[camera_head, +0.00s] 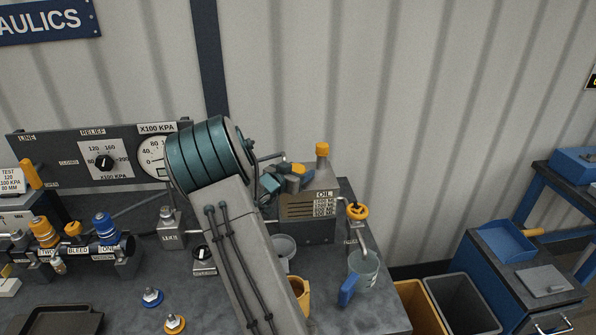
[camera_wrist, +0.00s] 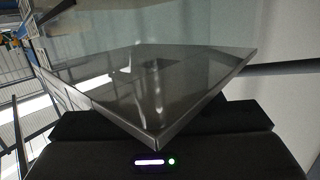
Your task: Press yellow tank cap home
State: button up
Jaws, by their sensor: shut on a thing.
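The grey oil tank (camera_head: 309,215), labelled OIL, stands at the back right of the bench. A grey neck with an orange-yellow top (camera_head: 322,149) rises from its far right side. My gripper (camera_head: 288,181) is at the tank's upper left. It is shut on a yellow piece (camera_head: 298,169), which looks like the yellow tank cap; the grip is partly hidden. I cannot tell how the cap sits against the tank. In the wrist view, a dark grey, box-like corner (camera_wrist: 155,95) fills the middle, and neither cap nor fingertips can be made out.
A yellow handwheel (camera_head: 358,211) and a clear jug with a blue handle (camera_head: 362,272) stand right of the tank. A yellow mug (camera_head: 300,291) is in front, partly behind my arm. A gauge panel (camera_head: 60,155) and couplers (camera_head: 103,225) stand at left. Bins (camera_head: 460,303) are beyond the bench.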

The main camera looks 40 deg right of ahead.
jog(key=o, duration=0.9)
jog(key=shift+f, duration=0.15)
jog(key=b+v, duration=0.2)
jog(key=v, duration=1.1)
jog(key=shift+s+a, duration=0.1)
jog(key=shift+a, duration=0.3)
